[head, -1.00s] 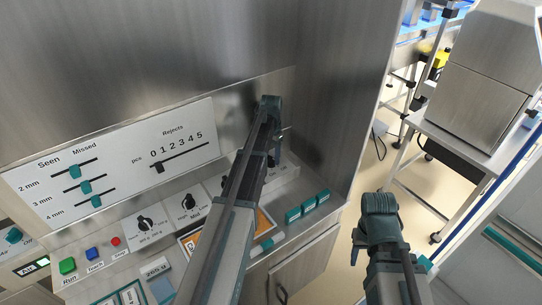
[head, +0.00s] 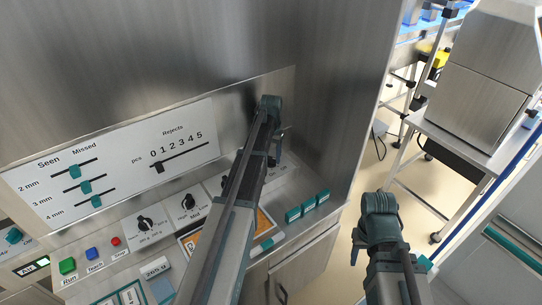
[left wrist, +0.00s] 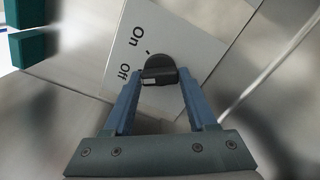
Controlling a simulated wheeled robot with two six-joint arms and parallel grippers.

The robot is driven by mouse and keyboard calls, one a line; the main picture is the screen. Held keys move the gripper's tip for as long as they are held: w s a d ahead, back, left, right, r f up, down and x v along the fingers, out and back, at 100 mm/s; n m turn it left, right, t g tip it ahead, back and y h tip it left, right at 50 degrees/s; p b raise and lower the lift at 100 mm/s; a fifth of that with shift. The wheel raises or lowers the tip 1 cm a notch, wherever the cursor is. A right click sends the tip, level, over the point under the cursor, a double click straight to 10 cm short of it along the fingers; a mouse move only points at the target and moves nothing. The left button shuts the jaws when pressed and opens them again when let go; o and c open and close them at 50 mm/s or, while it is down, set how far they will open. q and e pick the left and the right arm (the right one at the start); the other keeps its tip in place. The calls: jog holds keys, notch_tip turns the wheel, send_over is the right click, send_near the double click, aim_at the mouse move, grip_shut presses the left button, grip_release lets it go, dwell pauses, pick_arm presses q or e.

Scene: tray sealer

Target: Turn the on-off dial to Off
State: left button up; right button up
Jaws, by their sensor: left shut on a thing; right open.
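In the left wrist view the black dial (left wrist: 160,69) sits on a pale plate (left wrist: 181,35) marked On and Off. Its body lies between the two blue fingers of my left gripper (left wrist: 160,82), which is shut on it. A light mark shows on the dial's near left side, close to the word Off; I cannot tell for sure which word it points to. In the head view my left gripper (head: 276,157) is at the panel's right end, and my arm hides the dial. My right gripper (head: 356,254) is open, partly hidden by its arm, and away from the panel.
Teal blocks (head: 308,205) stand on the ledge to the right of my left arm. Other dials (head: 145,224), a green button (head: 68,266) and sliders (head: 86,187) are to the left. A steel wall rises behind; open floor lies to the right.

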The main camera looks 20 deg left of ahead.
aim_at(271, 158)
pick_arm(q)
jog(key=o, duration=1.4)
jog(key=shift+c, duration=0.2)
jog(key=shift+r, duration=0.1)
notch_tip(271, 158, up, 14)
jog(key=p, duration=1.3)
jog(key=shift+f+p, duration=0.2)
jog(key=shift+p, duration=0.2)
jog(key=s+d+m+y, duration=0.1)
jog(key=s+d+m, duration=0.2)
jog(key=s+d, duration=2.4)
jog(key=shift+d+m, duration=0.4)
jog(key=shift+d, duration=0.05)
